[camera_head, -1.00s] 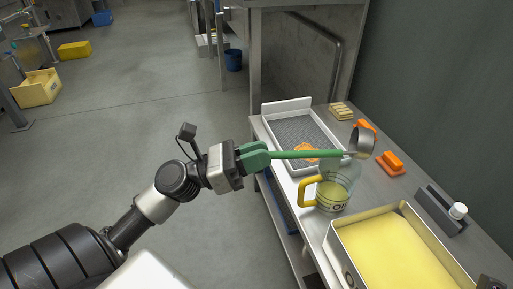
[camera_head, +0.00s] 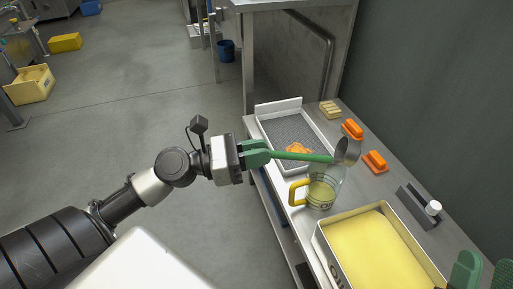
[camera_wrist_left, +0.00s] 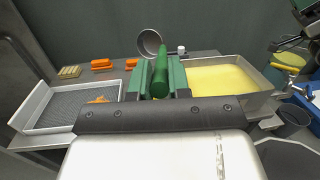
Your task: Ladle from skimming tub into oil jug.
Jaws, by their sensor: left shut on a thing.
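My left gripper (camera_head: 257,154) is shut on the green handle of the ladle (camera_head: 302,157). The ladle's metal bowl (camera_head: 346,151) is tilted on its side above the oil jug. In the left wrist view the bowl (camera_wrist_left: 150,43) shows beyond my fingers; its contents cannot be made out. The clear oil jug (camera_head: 322,193) has a yellow handle and some yellow liquid inside. The skimming tub (camera_head: 328,257), full of yellow liquid, stands nearer than the jug. My right gripper (camera_head: 485,273) shows at the lower right edge, with its green fingers apart.
A white tray (camera_head: 277,105) with a grey bed and orange bits lies behind the jug. Two orange brushes (camera_head: 375,161) and a pale block (camera_head: 331,110) lie along the wall. A grey holder with a white-capped bottle (camera_head: 433,208) stands right of the tub.

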